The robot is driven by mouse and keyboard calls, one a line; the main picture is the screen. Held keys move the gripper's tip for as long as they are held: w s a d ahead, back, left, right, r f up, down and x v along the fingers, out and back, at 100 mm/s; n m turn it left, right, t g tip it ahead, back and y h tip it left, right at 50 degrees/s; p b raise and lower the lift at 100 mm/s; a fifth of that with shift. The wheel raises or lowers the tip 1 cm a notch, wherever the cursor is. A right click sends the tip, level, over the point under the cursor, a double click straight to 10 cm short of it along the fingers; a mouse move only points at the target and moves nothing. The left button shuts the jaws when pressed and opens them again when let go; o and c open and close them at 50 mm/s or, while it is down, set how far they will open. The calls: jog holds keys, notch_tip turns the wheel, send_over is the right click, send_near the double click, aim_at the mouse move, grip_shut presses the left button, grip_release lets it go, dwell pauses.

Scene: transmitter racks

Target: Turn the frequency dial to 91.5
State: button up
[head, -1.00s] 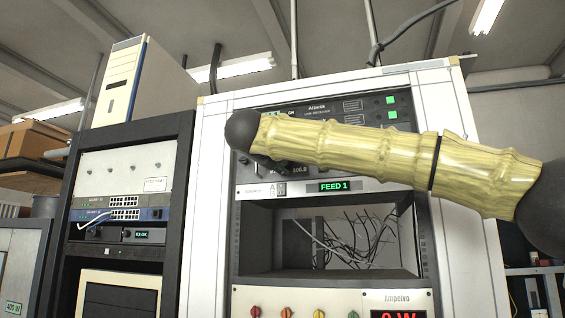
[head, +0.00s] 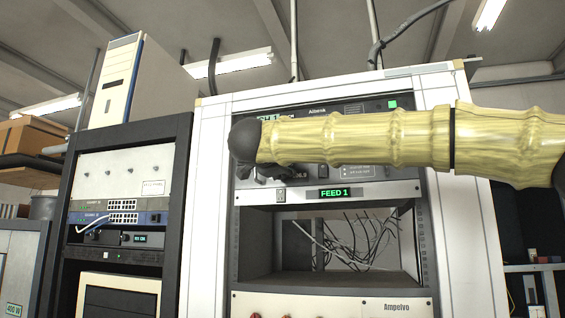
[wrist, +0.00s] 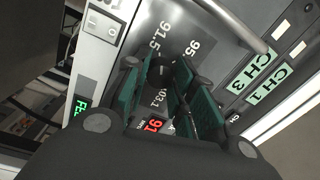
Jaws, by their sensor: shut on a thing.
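The frequency dial (wrist: 160,71) shows as a dark knob between my fingers in the wrist view, partly hidden by them. My gripper (wrist: 167,82) has green-padded fingers and is shut on it. The dial's pointer cannot be made out. In the head view my gripper (head: 272,172) is at the left of the upper rack unit, mostly hidden by my arm, and the dial is not visible.
Green CH 3 (wrist: 262,86) and CH 1 labels and a grey handle bar (wrist: 225,22) lie close to the fingers. A second rack (head: 125,175) stands left.

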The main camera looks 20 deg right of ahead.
jog(key=shift+n, duration=0.6)
jog(key=o, duration=1.1)
jog(key=shift+a, duration=0.1)
jog(key=shift+c, duration=0.2)
jog(key=v, duration=1.1)
jog(key=shift+s, duration=0.35)
jog(key=shift+a, duration=0.2)
